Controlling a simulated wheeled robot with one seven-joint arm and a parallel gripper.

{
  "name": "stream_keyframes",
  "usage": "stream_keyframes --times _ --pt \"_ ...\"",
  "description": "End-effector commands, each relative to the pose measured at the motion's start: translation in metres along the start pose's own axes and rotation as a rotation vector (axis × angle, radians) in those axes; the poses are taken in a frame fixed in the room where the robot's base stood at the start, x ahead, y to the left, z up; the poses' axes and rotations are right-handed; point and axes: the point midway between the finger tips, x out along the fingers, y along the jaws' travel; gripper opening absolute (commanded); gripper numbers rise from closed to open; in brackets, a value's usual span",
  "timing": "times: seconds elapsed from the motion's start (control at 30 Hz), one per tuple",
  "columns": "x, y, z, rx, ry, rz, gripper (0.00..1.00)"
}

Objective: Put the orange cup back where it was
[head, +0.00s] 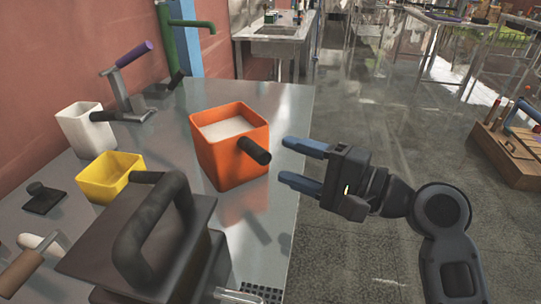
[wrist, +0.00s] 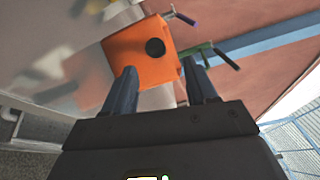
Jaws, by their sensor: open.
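The orange cup (head: 229,158) is a square container with a black handle, standing upright on the metal table and filled near the rim with white powder. My gripper (head: 306,164) is open and empty to the right of the cup, its blue-grey fingers pointing at the handle side. A gap shows between the fingertips and the cup's black handle (head: 254,150). In the wrist view the orange cup (wrist: 130,55) is ahead of the open fingers, its handle end facing the camera.
On the table (head: 262,217) stand a white cup (head: 84,135), a yellow cup (head: 108,182) and a dark machine with a large handle (head: 150,235). A purple-handled lever (head: 130,75) and a green tap (head: 180,40) are behind. A wooden toolbox (head: 505,150) sits at right.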

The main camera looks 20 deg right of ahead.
Motion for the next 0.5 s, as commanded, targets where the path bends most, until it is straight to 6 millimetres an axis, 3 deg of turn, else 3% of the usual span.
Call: stream_keyframes --times 0.2,0.5 --pt "-0.031 0.001 0.000 0.000 0.001 0.000 0.57" --pt "-0.039 0.000 0.000 0.000 -0.001 0.001 0.57"
